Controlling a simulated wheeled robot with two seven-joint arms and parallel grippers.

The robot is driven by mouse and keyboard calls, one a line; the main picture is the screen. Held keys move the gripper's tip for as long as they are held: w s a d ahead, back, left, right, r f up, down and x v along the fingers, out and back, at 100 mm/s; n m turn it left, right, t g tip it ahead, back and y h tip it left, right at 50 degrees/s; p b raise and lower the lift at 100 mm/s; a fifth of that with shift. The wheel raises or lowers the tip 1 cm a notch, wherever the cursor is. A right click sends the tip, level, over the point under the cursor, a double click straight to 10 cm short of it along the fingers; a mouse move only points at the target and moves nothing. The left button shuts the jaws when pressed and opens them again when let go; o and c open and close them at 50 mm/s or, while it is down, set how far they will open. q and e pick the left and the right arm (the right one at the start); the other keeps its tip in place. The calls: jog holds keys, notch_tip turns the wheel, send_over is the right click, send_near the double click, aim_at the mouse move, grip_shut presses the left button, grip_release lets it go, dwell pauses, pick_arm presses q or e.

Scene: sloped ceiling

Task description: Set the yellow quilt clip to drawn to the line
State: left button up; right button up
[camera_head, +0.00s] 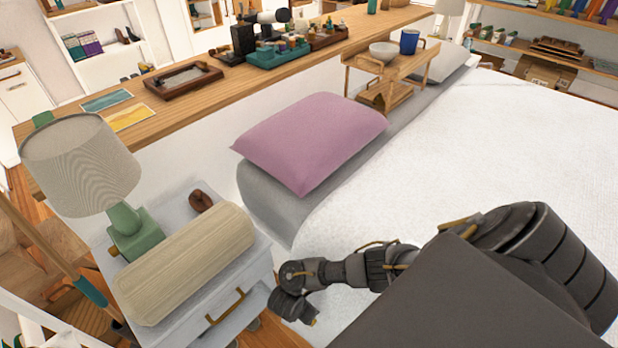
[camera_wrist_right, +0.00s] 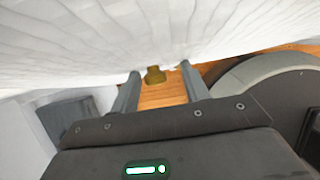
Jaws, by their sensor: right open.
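The yellow quilt clip (camera_wrist_right: 154,75) is a small brownish-yellow block in the right wrist view. It sits at the lower edge of the white quilt (camera_wrist_right: 110,35), ahead of the two grey fingers. My right gripper (camera_wrist_right: 160,73) is open, with the clip in line with the space between its fingertips. I cannot tell if they touch. In the head view my right arm reaches down to the bed's near edge, beside the nightstand (camera_head: 190,325), and the clip cannot be made out. I see no line marking in either view. My left gripper is not in view.
The nightstand holds a green lamp (camera_head: 128,225) and a beige bolster-shaped object (camera_head: 190,262), close to my right wrist. A pink pillow (camera_head: 310,140) lies at the bed's head. The quilt (camera_head: 480,150) is clear beyond. Wooden floor (camera_wrist_right: 160,95) shows below the quilt edge.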

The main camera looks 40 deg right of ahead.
pick_arm(q)
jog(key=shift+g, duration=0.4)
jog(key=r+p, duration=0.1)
jog(key=p, duration=0.1)
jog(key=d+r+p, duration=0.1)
jog(key=p, duration=0.2)
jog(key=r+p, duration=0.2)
jog(key=p, duration=0.1)
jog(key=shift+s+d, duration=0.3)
pick_arm(e)
jog(key=v, duration=1)
jog(key=shift+r, duration=0.25)
jog(key=shift+a, duration=0.1)
